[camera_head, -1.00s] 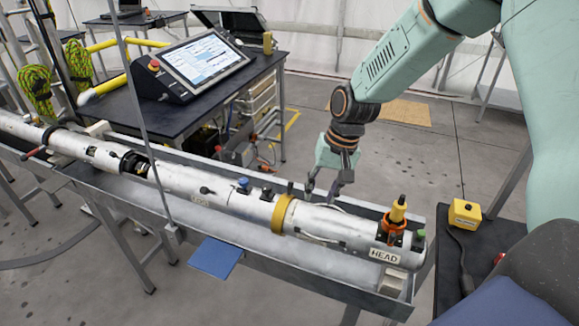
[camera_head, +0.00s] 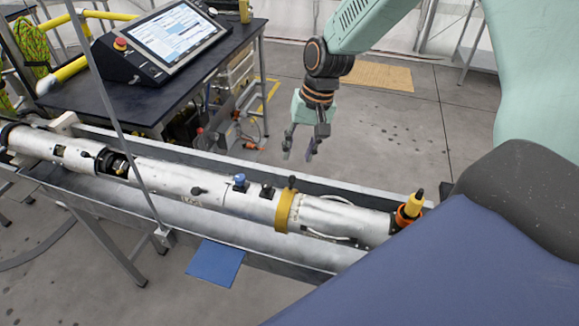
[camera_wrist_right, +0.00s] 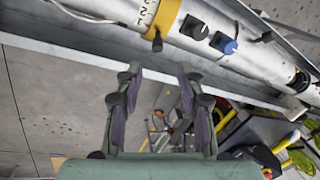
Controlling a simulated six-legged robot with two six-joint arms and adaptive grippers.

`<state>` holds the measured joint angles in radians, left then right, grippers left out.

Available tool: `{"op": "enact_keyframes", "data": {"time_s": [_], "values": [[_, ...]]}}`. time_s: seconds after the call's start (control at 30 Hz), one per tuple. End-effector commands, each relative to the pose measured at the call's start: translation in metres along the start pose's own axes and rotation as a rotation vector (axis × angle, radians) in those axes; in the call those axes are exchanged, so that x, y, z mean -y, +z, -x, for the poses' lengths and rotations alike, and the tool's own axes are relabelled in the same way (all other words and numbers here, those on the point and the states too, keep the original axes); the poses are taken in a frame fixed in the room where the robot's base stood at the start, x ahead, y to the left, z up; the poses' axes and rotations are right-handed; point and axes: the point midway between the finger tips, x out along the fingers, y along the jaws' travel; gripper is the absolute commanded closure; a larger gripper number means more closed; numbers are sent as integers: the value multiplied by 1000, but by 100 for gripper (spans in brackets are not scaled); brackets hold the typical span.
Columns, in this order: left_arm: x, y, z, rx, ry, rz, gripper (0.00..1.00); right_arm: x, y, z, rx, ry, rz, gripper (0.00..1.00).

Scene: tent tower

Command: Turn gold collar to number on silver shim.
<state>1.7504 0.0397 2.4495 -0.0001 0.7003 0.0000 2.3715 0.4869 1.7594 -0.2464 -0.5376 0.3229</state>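The gold collar (camera_head: 285,212) is a band around the long silver tube (camera_head: 335,217) in the trough, with a dark peg (camera_head: 292,182) standing up from it. In the right wrist view the gold collar (camera_wrist_right: 166,14) is at the top edge, its peg pointing toward my gripper. Black numbers show beside it on the silver shim (camera_wrist_right: 146,14), only partly in view. My right gripper (camera_head: 299,154) hangs open and empty behind the trough, apart from the collar. In the right wrist view its two fingers (camera_wrist_right: 158,75) are spread with nothing between them. My left gripper is not in view.
Blue (camera_head: 239,181) and black (camera_head: 267,191) knobs stand on the tube left of the collar. A yellow-and-orange fitting (camera_head: 411,207) is at its right end. A thin pole (camera_head: 117,109) crosses in front. A console (camera_head: 165,47) stands on the back table.

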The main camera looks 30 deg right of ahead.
Motion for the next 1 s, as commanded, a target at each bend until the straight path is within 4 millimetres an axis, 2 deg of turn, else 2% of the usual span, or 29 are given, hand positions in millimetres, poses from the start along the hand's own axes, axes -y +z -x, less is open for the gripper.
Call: {"op": "enact_keyframes", "data": {"time_s": [0.3, 0.43, 0.6, 0.83, 1.0], "values": [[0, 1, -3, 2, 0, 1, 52, -3, 4, -50, 4, 3, -1, 62], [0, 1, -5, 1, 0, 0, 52, -3, 4, -64, 2, 2, -1, 62], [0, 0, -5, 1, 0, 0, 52, -2, 2, -71, 1, 1, -1, 62], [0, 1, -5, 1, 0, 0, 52, -1, 0, -71, 0, 1, 0, 62], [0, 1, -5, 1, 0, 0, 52, 0, -1, -71, 0, 1, 0, 76]]}}
